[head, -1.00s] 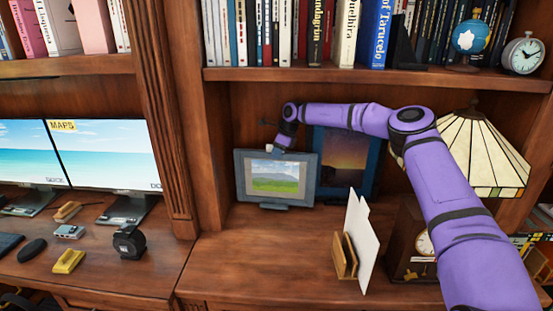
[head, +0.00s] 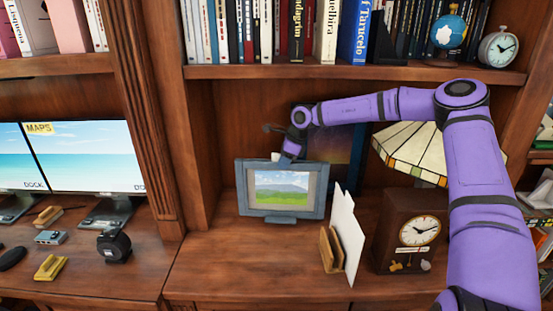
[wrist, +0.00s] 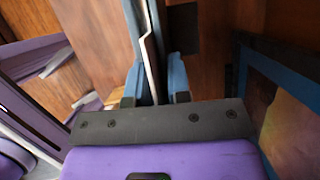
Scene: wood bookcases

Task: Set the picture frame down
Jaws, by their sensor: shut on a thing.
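The picture frame (head: 283,188) is blue-grey with a green landscape picture. It stands upright at the back left of the wooden shelf in the head view. My gripper (head: 290,157) is shut on its top edge from above and behind. In the wrist view the frame (wrist: 146,45) shows edge-on between the two blue fingertips of my gripper (wrist: 153,88). I cannot tell whether its foot touches the shelf surface (head: 240,260) or hangs just above it.
A letter holder with white cards (head: 343,235) stands close to the frame's right. A brown clock (head: 418,232) and a lamp (head: 412,150) are further right. A second, dark picture (head: 340,147) stands behind; it also shows in the wrist view (wrist: 295,125). The shelf's front left is clear.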

